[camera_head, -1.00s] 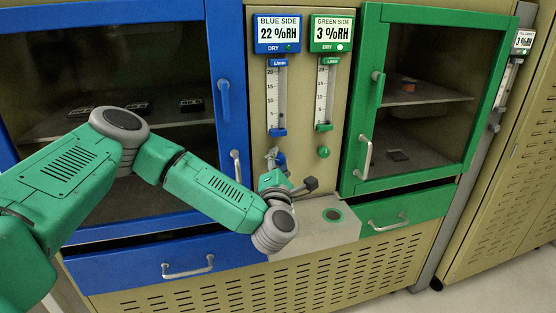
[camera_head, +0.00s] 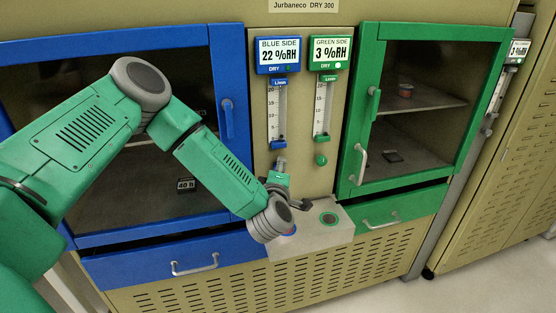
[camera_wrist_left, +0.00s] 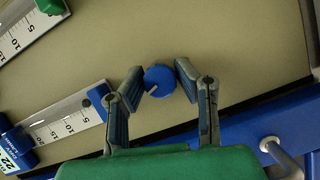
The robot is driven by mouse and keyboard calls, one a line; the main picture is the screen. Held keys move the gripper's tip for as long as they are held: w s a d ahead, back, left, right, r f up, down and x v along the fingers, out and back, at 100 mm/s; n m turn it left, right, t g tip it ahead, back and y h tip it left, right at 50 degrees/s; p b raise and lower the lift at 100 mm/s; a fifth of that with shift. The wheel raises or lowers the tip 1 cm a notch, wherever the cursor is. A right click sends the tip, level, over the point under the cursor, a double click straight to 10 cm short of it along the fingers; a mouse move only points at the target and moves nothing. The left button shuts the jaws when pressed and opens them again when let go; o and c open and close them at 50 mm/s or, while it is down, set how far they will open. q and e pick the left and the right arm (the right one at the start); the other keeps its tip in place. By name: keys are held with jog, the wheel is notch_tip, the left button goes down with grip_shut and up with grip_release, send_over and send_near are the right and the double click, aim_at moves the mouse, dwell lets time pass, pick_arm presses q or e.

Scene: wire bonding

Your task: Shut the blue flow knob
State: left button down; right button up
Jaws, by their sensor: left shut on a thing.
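The blue flow knob (camera_wrist_left: 159,80) is a round blue knob with a pale mark on its face, on the beige panel. In the wrist view my left gripper (camera_wrist_left: 160,82) has one finger on each side of it, shut on the knob. In the head view my left gripper (camera_head: 280,164) is at the panel below the blue flow meter (camera_head: 279,112) and hides the knob. The blue side display (camera_head: 278,55) reads 22 %RH. My right gripper is not in view.
The green flow meter (camera_head: 324,108) and green knob (camera_head: 320,160) are just to the right. The green cabinet door (camera_head: 355,150) and its handle stand further right. A grey ledge (camera_head: 318,238) with round buttons juts out below. The blue cabinet (camera_head: 229,90) is at left.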

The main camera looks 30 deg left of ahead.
pick_arm(q)
jog(key=m+p, duration=0.1)
jog(key=m+g+p, duration=0.1)
jog(key=m+p, duration=0.1)
jog(key=shift+s+d+f+m+g, duration=0.1)
jog(key=shift+d+f+m+g, duration=0.2)
jog(key=shift+m, duration=0.1)
jog(key=shift+p, duration=0.3)
jog(key=shift+a, duration=0.1)
jog(key=c, duration=1.4)
grip_release()
jog(key=shift+o, duration=0.9)
jog(key=shift+r, duration=0.1)
